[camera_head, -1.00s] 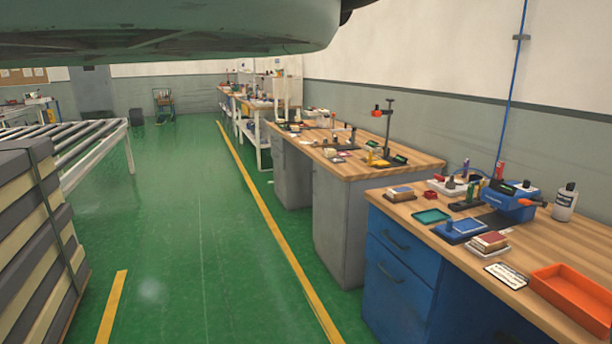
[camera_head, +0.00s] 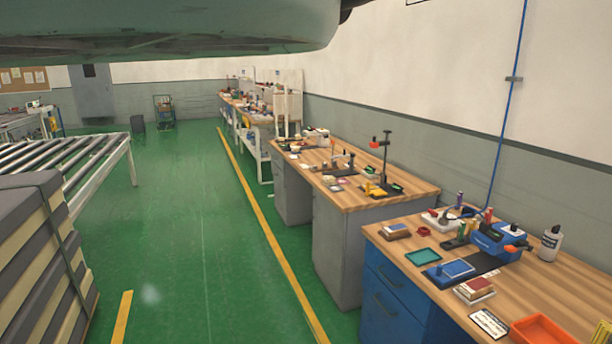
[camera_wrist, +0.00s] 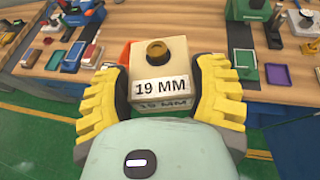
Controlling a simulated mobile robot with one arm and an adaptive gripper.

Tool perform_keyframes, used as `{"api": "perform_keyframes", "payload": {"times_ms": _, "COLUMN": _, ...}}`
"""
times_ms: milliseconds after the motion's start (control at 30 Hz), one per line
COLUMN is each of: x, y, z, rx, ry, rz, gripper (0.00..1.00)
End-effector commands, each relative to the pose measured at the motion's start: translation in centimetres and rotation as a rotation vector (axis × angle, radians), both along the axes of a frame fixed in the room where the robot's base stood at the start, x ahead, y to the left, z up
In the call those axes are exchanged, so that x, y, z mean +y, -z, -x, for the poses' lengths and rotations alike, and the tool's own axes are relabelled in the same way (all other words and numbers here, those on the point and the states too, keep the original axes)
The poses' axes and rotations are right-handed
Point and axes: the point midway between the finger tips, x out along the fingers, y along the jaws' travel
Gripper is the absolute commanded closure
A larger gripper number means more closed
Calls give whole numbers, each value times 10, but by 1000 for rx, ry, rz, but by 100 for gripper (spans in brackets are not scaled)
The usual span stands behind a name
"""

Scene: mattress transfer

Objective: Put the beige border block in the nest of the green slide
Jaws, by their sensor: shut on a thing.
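My gripper (camera_wrist: 163,76) is shut on a beige block (camera_wrist: 177,68) in the wrist view. The block has a dark round knob with a brass-coloured ring on top and a white "19 MM" label on the side facing me. The yellow finger pads press it from left and right, and it is held above the floor near a bench edge. A green piece (camera_wrist: 245,64) lies on the wooden bench beyond the right finger; I cannot tell if it is the slide. The gripper is not seen in the head view.
In the head view a blue-drawer bench (camera_head: 400,245) at right carries an orange tray (camera_head: 545,330), a teal tray (camera_head: 423,257) and a bottle (camera_head: 550,243). A stack of slabs (camera_head: 35,260) and a roller table (camera_head: 128,160) stand at left. The green aisle (camera_head: 190,230) between is clear.

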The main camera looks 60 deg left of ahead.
Motion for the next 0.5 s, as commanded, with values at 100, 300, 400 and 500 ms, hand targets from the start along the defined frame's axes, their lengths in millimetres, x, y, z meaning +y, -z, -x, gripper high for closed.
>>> {"api": "perform_keyframes", "payload": {"times_ms": 100, "x": -1, "y": -40, "z": 0, "rx": -1, "ry": 3, "rz": 0, "gripper": 75}}
{"api": "perform_keyframes", "payload": {"times_ms": 300, "x": -2, "y": -92, "z": 0, "rx": -1, "ry": 4, "rz": 2, "gripper": 75}}
{"api": "perform_keyframes", "payload": {"times_ms": 400, "x": -2, "y": -118, "z": 0, "rx": -1, "ry": 4, "rz": 2, "gripper": 75}}
{"api": "perform_keyframes", "payload": {"times_ms": 500, "x": -2, "y": -143, "z": 0, "rx": -1, "ry": 4, "rz": 2, "gripper": 75}}
